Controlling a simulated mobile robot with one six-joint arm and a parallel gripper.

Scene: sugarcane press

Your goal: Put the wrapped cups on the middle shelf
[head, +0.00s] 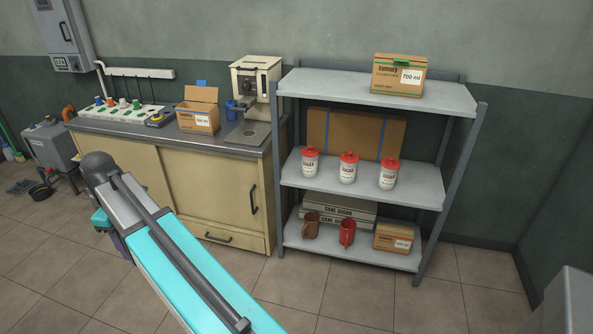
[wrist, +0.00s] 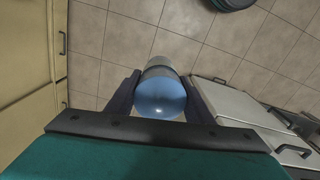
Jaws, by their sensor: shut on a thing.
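In the wrist view my gripper (wrist: 162,82) is shut on a blue, rounded, cylindrical bundle (wrist: 160,96), which looks like the wrapped cups. Its near end is smooth and shiny, and its far end is paler. It is held above the tiled floor. The middle shelf (head: 425,192) of the grey rack is at the right of the head view. Three white sugar jars with red lids (head: 348,168) stand in a row on it, with a flat brown carton (head: 355,130) behind them.
The top shelf (head: 330,82) holds a 700 ml box (head: 399,75). The bottom shelf (head: 295,240) holds two mugs, sugar cartons and a small box. A counter (head: 215,140) with a machine stands left of the rack. The middle shelf's right end is clear.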

